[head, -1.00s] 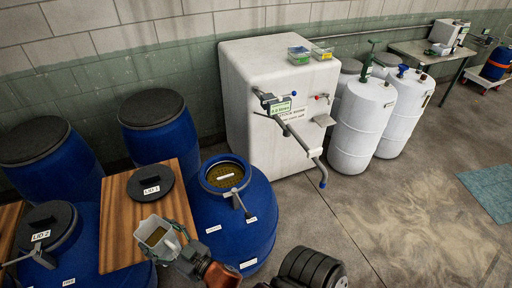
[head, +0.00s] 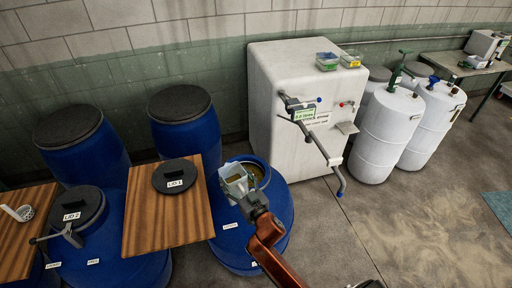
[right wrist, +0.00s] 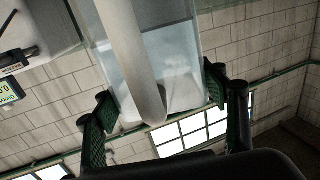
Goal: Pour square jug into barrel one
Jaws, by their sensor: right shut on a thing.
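The square jug (head: 233,178), a pale see-through vessel, is over the left part of the open mouth of barrel one. Its mouth faces the head camera; I cannot tell how far it is tilted, and no stream shows. My right gripper (head: 252,203) is shut on the jug's handle. In the right wrist view the jug (right wrist: 180,70) and its pale handle (right wrist: 133,60) are between the green-padded fingers. Barrel one (head: 275,215) is blue, its mouth partly hidden by jug and gripper; yellowish-brown contents show. My left gripper is not in view.
LID-1 (head: 174,176) lies on a wooden board (head: 150,225) left of barrel one. LID-2 (head: 78,206) covers the barrel further left. A white strainer (head: 18,212) lies on another board. The white machine (head: 290,90), with its projecting crank (head: 325,150), stands behind to the right.

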